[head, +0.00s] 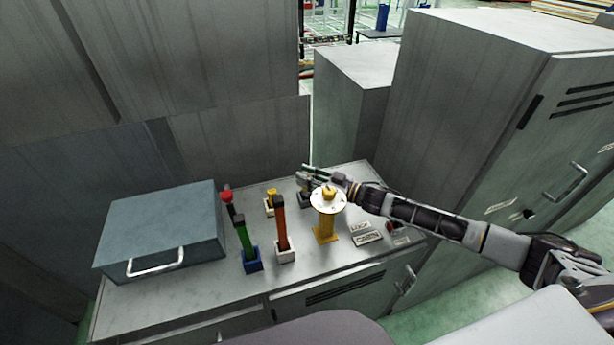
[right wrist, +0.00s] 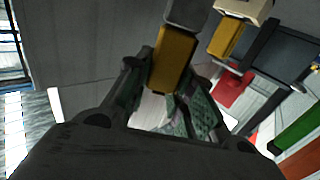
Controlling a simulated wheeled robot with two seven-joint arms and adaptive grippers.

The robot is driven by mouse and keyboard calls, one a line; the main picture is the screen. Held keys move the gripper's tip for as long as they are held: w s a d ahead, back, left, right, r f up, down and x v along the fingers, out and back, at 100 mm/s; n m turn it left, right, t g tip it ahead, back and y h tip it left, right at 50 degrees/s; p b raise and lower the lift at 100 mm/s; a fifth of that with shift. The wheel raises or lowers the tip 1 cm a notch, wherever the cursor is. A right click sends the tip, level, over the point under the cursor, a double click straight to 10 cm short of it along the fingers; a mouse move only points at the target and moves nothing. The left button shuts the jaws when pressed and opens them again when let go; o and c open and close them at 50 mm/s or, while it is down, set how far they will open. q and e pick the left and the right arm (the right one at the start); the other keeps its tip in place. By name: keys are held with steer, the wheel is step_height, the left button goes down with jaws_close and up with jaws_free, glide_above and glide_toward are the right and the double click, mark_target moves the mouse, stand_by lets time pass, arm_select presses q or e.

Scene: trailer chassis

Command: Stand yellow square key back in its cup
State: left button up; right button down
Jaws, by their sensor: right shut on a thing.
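My right gripper (head: 318,174) reaches over the back right of the bench, above a dark grey cup (head: 304,199). In the right wrist view its fingers (right wrist: 172,78) are shut on a yellow square key (right wrist: 173,58), a plain block. The key's far end meets the dark cup (right wrist: 186,12); I cannot tell how deep it sits. The gripper hides the key in the head view. A second yellow piece (head: 270,195) stands in a cream cup (head: 269,210) to the left, and also shows in the right wrist view (right wrist: 228,40). My left gripper is not in view.
A yellow pedestal with a white disc (head: 326,226) stands just in front of the gripper. Green (head: 243,238) and orange (head: 280,222) keys stand in cups to its left. A blue-grey box (head: 165,232) fills the bench's left. Label plates (head: 362,229) lie at right.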

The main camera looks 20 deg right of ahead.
steer(key=shift+f, duration=0.1)
steer(key=c, duration=1.2)
jaws_free()
steer(key=shift+c, duration=0.2)
steer(key=shift+d+r, duration=0.15)
steer(key=shift+r, duration=0.45)
steer(key=shift+v, duration=1.75)
steer(key=v, duration=0.8)
steer(key=shift+s+b, duration=0.2)
steer(key=shift+b, duration=0.1)
steer(key=shift+s, duration=0.1)
